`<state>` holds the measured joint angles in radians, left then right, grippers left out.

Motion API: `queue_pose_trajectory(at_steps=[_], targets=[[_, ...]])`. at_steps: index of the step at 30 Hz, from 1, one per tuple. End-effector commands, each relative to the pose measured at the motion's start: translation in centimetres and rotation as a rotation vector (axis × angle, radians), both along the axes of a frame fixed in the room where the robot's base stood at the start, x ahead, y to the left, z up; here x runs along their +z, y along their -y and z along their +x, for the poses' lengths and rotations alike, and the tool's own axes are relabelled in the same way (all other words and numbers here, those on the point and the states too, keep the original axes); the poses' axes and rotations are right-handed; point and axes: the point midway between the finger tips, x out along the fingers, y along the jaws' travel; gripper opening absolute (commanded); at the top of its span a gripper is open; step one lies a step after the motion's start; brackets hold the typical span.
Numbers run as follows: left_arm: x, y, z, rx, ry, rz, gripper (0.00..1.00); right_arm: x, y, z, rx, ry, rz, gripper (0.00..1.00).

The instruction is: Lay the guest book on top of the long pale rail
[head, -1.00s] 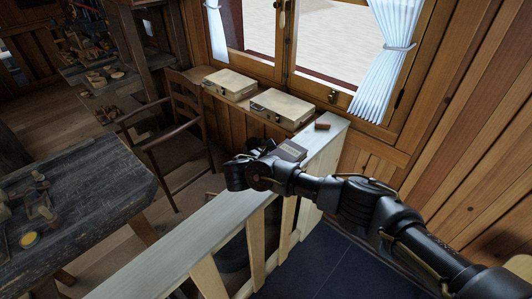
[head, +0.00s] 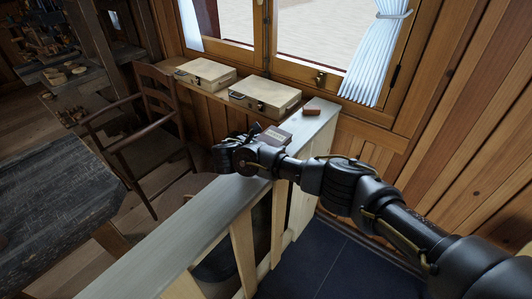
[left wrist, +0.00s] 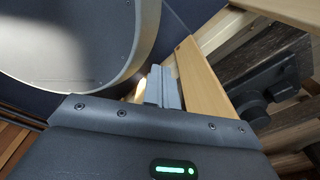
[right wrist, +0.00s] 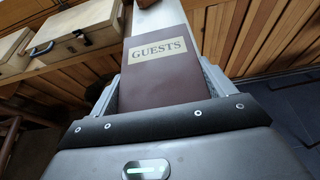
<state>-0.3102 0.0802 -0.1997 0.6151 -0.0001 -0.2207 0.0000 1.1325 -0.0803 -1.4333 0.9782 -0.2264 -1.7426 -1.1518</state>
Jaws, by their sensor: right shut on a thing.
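The guest book (head: 277,136) is dark maroon with a pale label reading GUESTS. In the right wrist view the book (right wrist: 158,72) lies between the two fingers of my right gripper (right wrist: 160,88), which is shut on it. In the head view my right gripper (head: 262,140) is over the long pale rail (head: 180,232), toward its far half. I cannot tell whether the book touches the rail; the hand hides part of both. My left gripper (left wrist: 163,88) shows only in the left wrist view, its fingers together and nothing seen between them.
A small reddish block (head: 312,109) sits at the rail's far end. Two pale cases (head: 265,93) (head: 205,73) stand on the ledge under the window. A wooden chair (head: 145,130) and a dark table (head: 55,195) are left of the rail. The near rail top is clear.

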Motion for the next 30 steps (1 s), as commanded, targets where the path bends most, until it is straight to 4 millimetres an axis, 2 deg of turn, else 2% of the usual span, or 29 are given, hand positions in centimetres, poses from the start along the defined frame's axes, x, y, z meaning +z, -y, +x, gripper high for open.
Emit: queue_pose_trajectory(at_steps=[1,4,10,17,18,21,30], targets=[[-1.5,0.0,0.2,0.0,0.003,-0.001,0.0,-1.7,0.2,0.0,-0.002,-0.001,-0.002,0.52],[-2.6,0.0,0.8,0.0,0.009,0.0,0.0,-3.0,0.5,-0.1,-0.006,0.0,0.0,0.52],[-2.3,0.1,2.0,0.0,0.027,-0.002,0.0,-2.9,0.5,-0.1,-0.006,0.0,0.0,0.52],[-2.6,0.1,1.4,0.0,0.02,-0.002,0.0,-3.3,0.5,-0.1,-0.006,0.0,0.0,0.52],[-2.5,0.1,1.3,0.0,0.018,-0.002,0.0,-3.3,0.5,-0.1,-0.006,-0.001,-0.001,0.86],[-2.5,0.1,1.2,0.0,0.016,-0.001,0.0,-3.2,0.5,-0.1,-0.006,-0.001,-0.001,0.99],[-2.2,0.1,1.1,-0.001,0.015,-0.001,0.0,-2.7,0.5,-0.1,-0.006,-0.001,-0.001,1.0]])
